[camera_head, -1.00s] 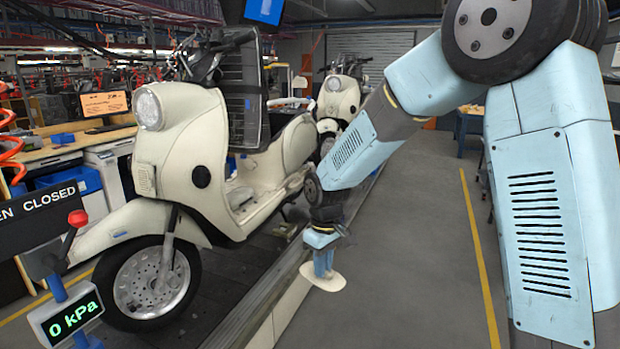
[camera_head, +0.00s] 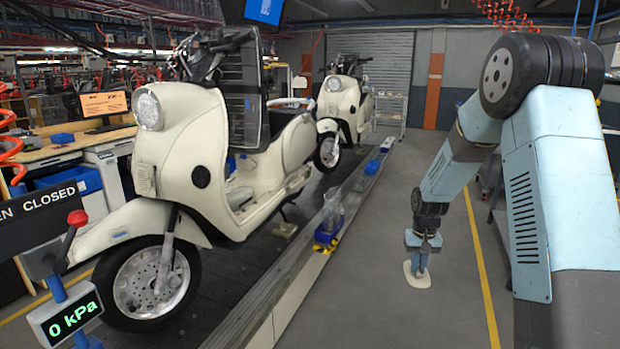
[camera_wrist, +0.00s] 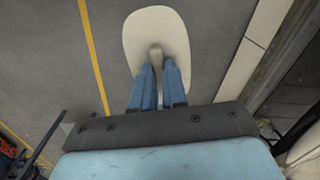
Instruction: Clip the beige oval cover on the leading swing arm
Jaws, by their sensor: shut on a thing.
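The beige oval cover (camera_head: 417,276) hangs under my gripper (camera_head: 418,262) in the head view, above the grey floor right of the conveyor's edge. In the wrist view the cover (camera_wrist: 156,30) lies flat ahead of my gripper (camera_wrist: 157,65), whose blue fingers are shut on a small knob at its near part. The leading scooter (camera_head: 200,150) is cream and stands upright on the slat conveyor at the left. Its front wheel (camera_head: 150,285) and a grey fork-side part (camera_head: 166,262) show. I cannot make out the mounting spot on the swing arm.
A blue bin with a clear bag (camera_head: 328,232) sits on the conveyor's side ledge. A second cream scooter (camera_head: 342,110) stands behind. A lever post with a "0 kPa" display (camera_head: 66,316) is at lower left. The floor between ledge and yellow line is clear.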

